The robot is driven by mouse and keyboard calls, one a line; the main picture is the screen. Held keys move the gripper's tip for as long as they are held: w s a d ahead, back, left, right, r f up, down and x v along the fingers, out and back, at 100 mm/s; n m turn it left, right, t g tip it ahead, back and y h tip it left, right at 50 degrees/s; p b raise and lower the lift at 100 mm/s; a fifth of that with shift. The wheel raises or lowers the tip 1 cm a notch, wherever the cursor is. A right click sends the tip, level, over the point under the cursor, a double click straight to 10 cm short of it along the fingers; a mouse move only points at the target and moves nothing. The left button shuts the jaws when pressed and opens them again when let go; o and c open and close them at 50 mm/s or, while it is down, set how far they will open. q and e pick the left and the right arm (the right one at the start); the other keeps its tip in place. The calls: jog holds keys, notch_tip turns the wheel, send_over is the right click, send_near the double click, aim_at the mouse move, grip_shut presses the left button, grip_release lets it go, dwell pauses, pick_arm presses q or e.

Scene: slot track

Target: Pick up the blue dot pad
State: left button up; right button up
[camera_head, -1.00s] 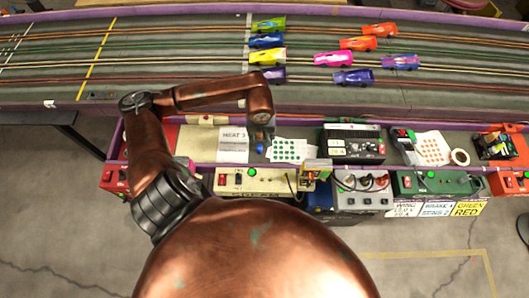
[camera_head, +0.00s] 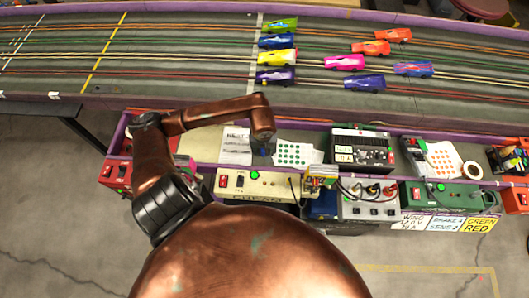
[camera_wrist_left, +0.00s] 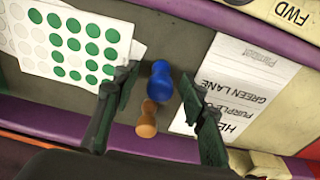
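I see no pad with blue dots in these frames. A white sheet with green dots (camera_head: 286,157) lies on the grey shelf, and it fills the upper left of the left wrist view (camera_wrist_left: 35,55). A small blue rounded object (camera_wrist_left: 160,80) shows between my left fingers, with an orange knobbed object (camera_wrist_left: 147,122) just below it. My left gripper (camera_wrist_left: 158,74) is open, its two dark green fingers on either side of the blue object; contact is not clear. In the head view my copper wrist hides most of that gripper. My right gripper is in neither view.
A printed heat sheet (camera_head: 236,146) lies left of the dotted sheet. A black power box (camera_head: 361,150) stands to its right, then a sheet with orange dots (camera_head: 442,159). A cream control box (camera_head: 258,184) stands in front. Toy cars sit on the track behind.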

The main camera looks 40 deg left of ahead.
pick_arm(q)
jog(key=shift+c, duration=0.4)
grip_shut()
jog(key=shift+r, duration=0.15)
